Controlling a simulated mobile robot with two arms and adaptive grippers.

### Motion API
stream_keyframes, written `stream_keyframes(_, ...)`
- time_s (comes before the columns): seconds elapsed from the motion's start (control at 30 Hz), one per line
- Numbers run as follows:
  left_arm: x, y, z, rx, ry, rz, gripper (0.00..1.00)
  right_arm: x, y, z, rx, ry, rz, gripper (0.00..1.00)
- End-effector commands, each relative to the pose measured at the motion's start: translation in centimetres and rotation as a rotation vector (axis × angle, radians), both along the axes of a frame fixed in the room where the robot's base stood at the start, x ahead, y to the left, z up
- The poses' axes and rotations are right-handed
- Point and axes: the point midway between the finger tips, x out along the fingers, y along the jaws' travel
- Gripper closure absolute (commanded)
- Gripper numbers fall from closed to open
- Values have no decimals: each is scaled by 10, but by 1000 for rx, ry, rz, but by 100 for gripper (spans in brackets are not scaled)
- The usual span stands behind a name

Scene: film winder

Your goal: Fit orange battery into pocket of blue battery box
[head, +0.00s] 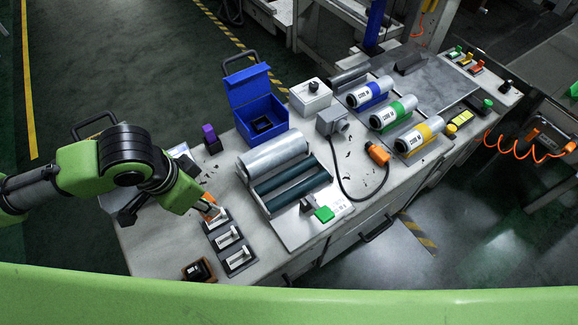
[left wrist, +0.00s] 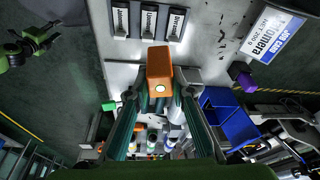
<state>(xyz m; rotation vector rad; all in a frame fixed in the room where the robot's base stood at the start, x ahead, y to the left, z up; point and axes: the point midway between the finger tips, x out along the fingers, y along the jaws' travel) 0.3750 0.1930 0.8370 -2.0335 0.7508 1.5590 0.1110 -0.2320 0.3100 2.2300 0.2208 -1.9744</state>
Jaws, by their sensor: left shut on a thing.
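My left gripper (head: 206,208) is shut on the orange battery (head: 212,213). In the left wrist view the battery (left wrist: 159,68) stands out between the green fingers of the gripper (left wrist: 158,92), its round pale contact facing the camera. In the head view it is over or beside the far slot of the dark three-slot holder (head: 228,237); the gap beneath is hard to tell. The blue battery box (head: 248,86) stands open farther back, lid up, with a dark pocket (head: 262,124) inside. The box (left wrist: 228,115) also shows right of the gripper in the left wrist view.
A roller unit (head: 285,175) stands right of the holder. A purple-topped block (head: 211,138) stands between the gripper and the box. A white box with a black knob (head: 311,95) is right of the blue box. A green arm, perhaps mine, shows small in the left wrist view (left wrist: 38,42).

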Motion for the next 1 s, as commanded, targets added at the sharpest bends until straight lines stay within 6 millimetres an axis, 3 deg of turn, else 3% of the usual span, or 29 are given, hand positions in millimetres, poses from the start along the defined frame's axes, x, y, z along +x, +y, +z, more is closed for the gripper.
stream_keyframes(0.13,-19,4,-16,-13,15,-134,100,-35,-1,-5,-4,49,2,60)
stream_keyframes(0.3,-19,2,-24,-20,19,-200,100,-44,-2,-6,-5,62,2,60)
stream_keyframes(0.6,44,-21,-53,-21,18,-204,100,-10,0,-2,0,12,2,60)
stream_keyframes(0.8,80,-33,-88,-18,21,-203,100,-12,-1,-5,-2,15,0,60)
stream_keyframes(1.0,99,-39,-111,-19,20,-202,100,-22,-4,-7,-6,31,0,60)
